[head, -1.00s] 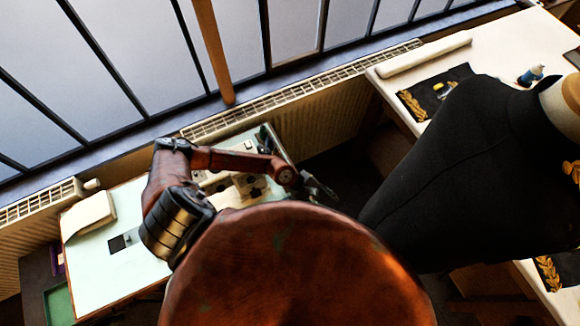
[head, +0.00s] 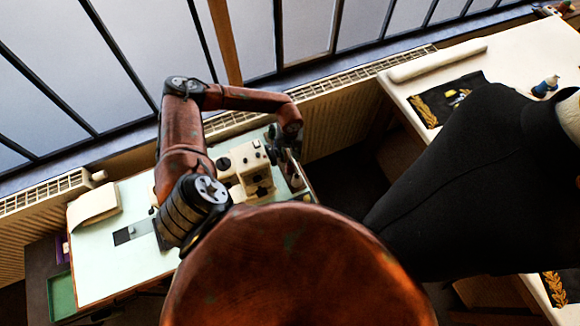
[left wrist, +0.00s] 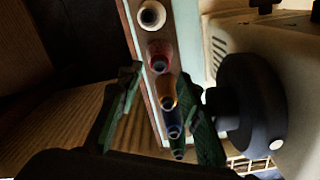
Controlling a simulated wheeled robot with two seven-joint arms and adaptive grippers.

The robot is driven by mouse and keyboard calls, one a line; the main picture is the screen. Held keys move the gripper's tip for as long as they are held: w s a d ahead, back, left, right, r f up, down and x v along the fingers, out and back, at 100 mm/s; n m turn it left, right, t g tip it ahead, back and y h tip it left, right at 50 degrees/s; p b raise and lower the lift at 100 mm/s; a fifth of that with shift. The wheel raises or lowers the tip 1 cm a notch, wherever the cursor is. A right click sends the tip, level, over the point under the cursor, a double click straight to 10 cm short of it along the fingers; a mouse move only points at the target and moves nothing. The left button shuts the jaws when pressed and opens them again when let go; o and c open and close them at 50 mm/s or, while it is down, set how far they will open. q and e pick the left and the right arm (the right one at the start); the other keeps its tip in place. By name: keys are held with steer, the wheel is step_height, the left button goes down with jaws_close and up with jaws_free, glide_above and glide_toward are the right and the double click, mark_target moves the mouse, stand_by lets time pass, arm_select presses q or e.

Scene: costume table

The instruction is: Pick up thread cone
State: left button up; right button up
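A row of thread cones runs along a narrow strip at the table edge in the left wrist view. They are a white cone (left wrist: 152,15), a red cone (left wrist: 160,54), an orange cone (left wrist: 167,92) and darker ones beyond, including a blue cone (left wrist: 174,122). My left gripper (left wrist: 160,85) is open, with one finger on each side of the row in the picture. It holds nothing, and I cannot tell its height above the cones. In the head view my left gripper (head: 287,158) hangs beside the sewing machine, and the cones are hard to make out. My right gripper is out of view.
The cream sewing machine (head: 245,172) stands on the pale green table (head: 115,265); its black handwheel (left wrist: 250,107) is close to the right finger. A dark dress form (head: 460,170) and a white table (head: 520,60) are to the right. A radiator (head: 345,110) is behind.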

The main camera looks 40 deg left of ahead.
mark_target(290, 162)
arm_select(q)
steer(key=shift+f+p, duration=0.4)
steer(key=shift+f, duration=2.2)
steer(key=shift+c, duration=0.5)
jaws_close()
